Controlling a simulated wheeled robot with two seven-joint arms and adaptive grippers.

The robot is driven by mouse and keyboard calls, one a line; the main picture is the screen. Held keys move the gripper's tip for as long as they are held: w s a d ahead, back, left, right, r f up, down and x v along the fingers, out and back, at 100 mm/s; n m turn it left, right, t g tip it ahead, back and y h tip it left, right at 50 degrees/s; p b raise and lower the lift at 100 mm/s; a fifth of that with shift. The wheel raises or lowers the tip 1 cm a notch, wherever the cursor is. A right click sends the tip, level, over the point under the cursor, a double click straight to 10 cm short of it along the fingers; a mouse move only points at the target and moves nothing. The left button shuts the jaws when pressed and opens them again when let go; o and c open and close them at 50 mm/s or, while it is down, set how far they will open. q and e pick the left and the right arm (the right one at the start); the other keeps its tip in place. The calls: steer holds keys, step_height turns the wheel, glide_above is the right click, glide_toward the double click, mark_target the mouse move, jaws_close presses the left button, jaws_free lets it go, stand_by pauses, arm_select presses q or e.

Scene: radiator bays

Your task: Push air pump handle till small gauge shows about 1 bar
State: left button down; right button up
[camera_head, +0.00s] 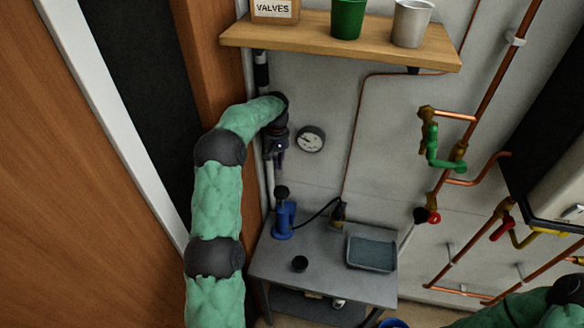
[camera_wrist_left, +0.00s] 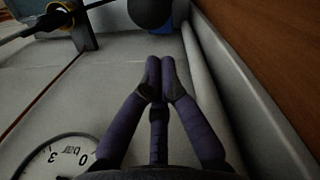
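The blue air pump (camera_head: 283,222) stands upright at the back left of the grey bench. Its black handle knob (camera_head: 281,191) is on top; in the left wrist view the black knob (camera_wrist_left: 151,10) lies just beyond my fingertips. My left gripper (camera_head: 278,160) is above the pump, near the wall. In the left wrist view its purple fingers (camera_wrist_left: 160,72) are together with nothing between them. The small round gauge (camera_head: 310,139) is on the wall right of the gripper; part of its dial (camera_wrist_left: 58,158) shows with "0", "3" and "bar". I cannot read the needle. My right gripper is out of view.
The bench (camera_head: 325,273) holds a small black cup (camera_head: 300,263), a grey tray (camera_head: 371,254) and a brass fitting (camera_head: 338,215) on a black hose. A wooden shelf (camera_head: 350,41) overhangs above. Copper pipes (camera_head: 475,108) run at the right.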

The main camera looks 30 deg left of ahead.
mark_target(281, 189)
arm_select(q)
steer(key=shift+s+d+r+p, duration=0.2)
steer(key=shift+s+d+p, duration=0.65)
steer(key=shift+s+p, duration=0.3)
steer(key=shift+f, duration=0.1)
steer(key=shift+s+d+f+b, duration=0.1)
steer(key=shift+f+b, duration=0.8)
steer(key=shift+f, duration=0.8)
steer(key=shift+s+d+f+b, duration=0.1)
steer(key=shift+f+b, duration=0.8)
steer(key=shift+f, duration=0.8)
